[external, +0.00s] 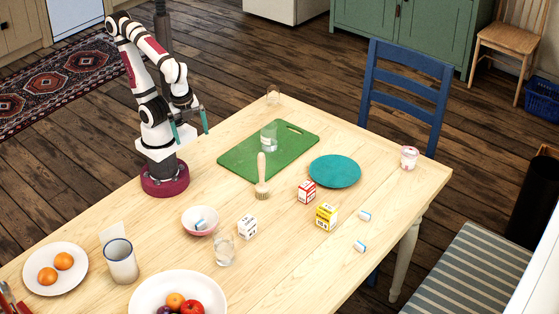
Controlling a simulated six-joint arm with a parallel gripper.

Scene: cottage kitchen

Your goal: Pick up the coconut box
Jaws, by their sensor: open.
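Three small boxes stand on the table: a white one with dark print (247,227), a red-and-white one (307,191) and a yellow-and-white one (326,216). Their labels are too small to read, so I cannot tell which is the coconut box. My gripper (192,134) is open and empty, with its teal fingers pointing down. It hangs above the table beside my base, left of the green cutting board and well apart from all three boxes.
A green board (240,160) bears a glass jar (269,137). A brush (262,180), teal plate (335,171), pink bowl (187,230), drinking glass (223,250) and yogurt cup (409,158) stand around the boxes. Two small blue-white pieces (364,215) lie right.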

